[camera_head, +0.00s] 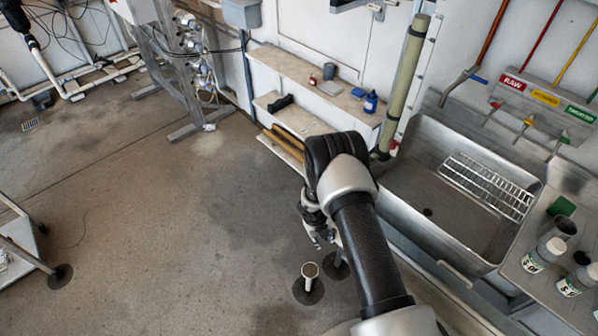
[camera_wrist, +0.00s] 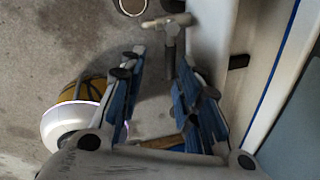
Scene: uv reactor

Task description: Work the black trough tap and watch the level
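The steel trough (camera_head: 400,190) stands at the right in the head view, with a wire rack in it and a dark drain spot on its floor. I cannot pick out a black tap for certain. In the wrist view a small dark piece (camera_wrist: 238,62) sticks out from a pale upright side at the right. A grey T-shaped fitting (camera_wrist: 172,32) shows just beyond the fingertips; I cannot tell whether it is a tap. My gripper (camera_head: 320,240) points down left of the trough. Its blue-padded fingers (camera_wrist: 156,70) are apart with nothing held. My forearm hides part of the trough's left side.
A pale open pipe (camera_head: 310,271) stands up from the floor below my gripper. A low shelf (camera_head: 335,95) with a blue bottle (camera_head: 370,102) stands behind. Bottles (camera_head: 543,255) stand on the right counter. Brushes hang above the trough.

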